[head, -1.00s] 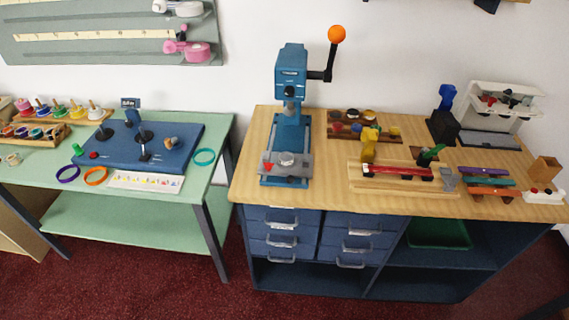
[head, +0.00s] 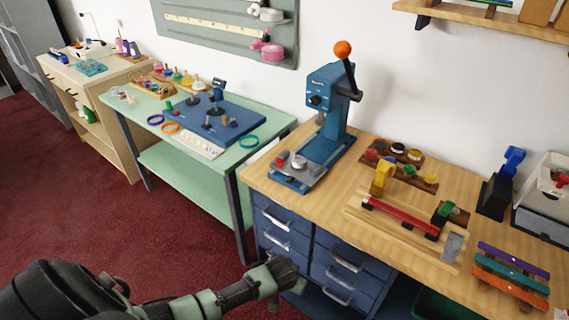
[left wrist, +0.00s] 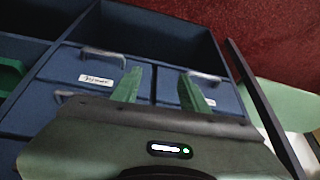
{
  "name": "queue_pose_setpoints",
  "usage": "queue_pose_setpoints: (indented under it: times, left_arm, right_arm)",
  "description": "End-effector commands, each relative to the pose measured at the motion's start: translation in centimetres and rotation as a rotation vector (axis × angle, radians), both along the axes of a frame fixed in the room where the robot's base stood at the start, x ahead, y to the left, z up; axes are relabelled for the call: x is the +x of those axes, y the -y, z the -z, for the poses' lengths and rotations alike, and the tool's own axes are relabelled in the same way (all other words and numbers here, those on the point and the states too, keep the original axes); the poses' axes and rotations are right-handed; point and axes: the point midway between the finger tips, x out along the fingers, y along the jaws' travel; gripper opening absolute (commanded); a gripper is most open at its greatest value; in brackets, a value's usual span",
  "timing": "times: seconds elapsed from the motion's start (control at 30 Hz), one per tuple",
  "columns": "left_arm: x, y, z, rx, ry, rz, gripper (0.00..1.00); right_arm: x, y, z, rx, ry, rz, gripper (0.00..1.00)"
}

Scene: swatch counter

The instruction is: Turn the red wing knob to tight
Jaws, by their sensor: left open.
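A small red part (head: 282,158), which may be the red wing knob, sits at the left of the blue lever press's (head: 330,115) grey table. It is too small to make out wings or any tight mark. My left gripper (head: 287,291) is low in front of the blue drawers, below the worktop and apart from the press. In the left wrist view its two green fingers (left wrist: 161,86) are spread and empty, with drawer fronts behind them. My right gripper is not in view.
The wooden worktop (head: 258,174) carries a clamp jig (head: 400,215), a rack of round pots (head: 398,150) and coloured bars (head: 512,272). Drawer handles (head: 275,243) stick out near my left gripper. A green table (head: 190,168) stands to the left. The red carpet in front is clear.

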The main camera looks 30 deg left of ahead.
Motion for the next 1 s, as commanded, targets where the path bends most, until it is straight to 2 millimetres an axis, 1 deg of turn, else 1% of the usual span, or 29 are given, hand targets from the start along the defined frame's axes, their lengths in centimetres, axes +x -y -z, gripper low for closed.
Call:
queue_pose_setpoints:
  times: [0.03,0.07,0.1,0.13,0.2,0.23,0.3,0.4,0.53,0.6,0.67,0.77,0.9,1.0]
  left_arm:
    - [2.7,0.0,-3.4,0.004,0.037,-0.016,0.44]
    - [3.8,0.2,-5.1,0.004,0.051,-0.03,0.44]
    - [4.9,0.4,-7.3,0.005,0.066,-0.046,0.44]
    - [5.7,0.5,-9.0,0.006,0.079,-0.06,0.44]
    - [7.0,0.7,-12.5,0.008,0.104,-0.088,0.44]
    - [7.4,0.8,-13.8,0.01,0.114,-0.1,0.44]
    - [7.9,0.9,-16.6,0.016,0.133,-0.124,0.44]
    - [8.1,1.0,-19.9,0.026,0.155,-0.156,0.44]
    - [8.0,0.9,-23.7,0.042,0.186,-0.195,0.44]
    - [9.3,-0.7,-24.2,0.055,0.199,-0.242,0.44]
    - [10.2,-1.9,-24.9,0.063,0.215,-0.28,0.44]
    - [11.9,-4.2,-26.3,0.076,0.245,-0.35,0.44]
    - [14.2,-8.0,-28.8,0.092,0.298,-0.464,0.44]
    - [15.5,-10.8,-30.7,0.098,0.337,-0.548,0.44]
  right_arm:
    - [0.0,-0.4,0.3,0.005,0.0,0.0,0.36]
    - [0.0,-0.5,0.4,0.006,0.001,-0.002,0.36]
    - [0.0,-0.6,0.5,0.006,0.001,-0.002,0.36]
    - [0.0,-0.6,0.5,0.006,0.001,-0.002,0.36]
    - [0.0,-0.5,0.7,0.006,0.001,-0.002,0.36]
    - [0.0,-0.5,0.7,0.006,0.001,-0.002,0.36]
    - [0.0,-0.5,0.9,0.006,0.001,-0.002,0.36]
    - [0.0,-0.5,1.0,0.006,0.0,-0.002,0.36]
    - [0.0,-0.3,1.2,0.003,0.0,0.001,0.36]
    - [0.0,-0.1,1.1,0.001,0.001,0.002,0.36]
    - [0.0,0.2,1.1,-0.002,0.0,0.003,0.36]
    - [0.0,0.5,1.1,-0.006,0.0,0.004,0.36]
    - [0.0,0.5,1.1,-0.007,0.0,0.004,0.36]
    - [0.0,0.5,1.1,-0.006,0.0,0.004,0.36]
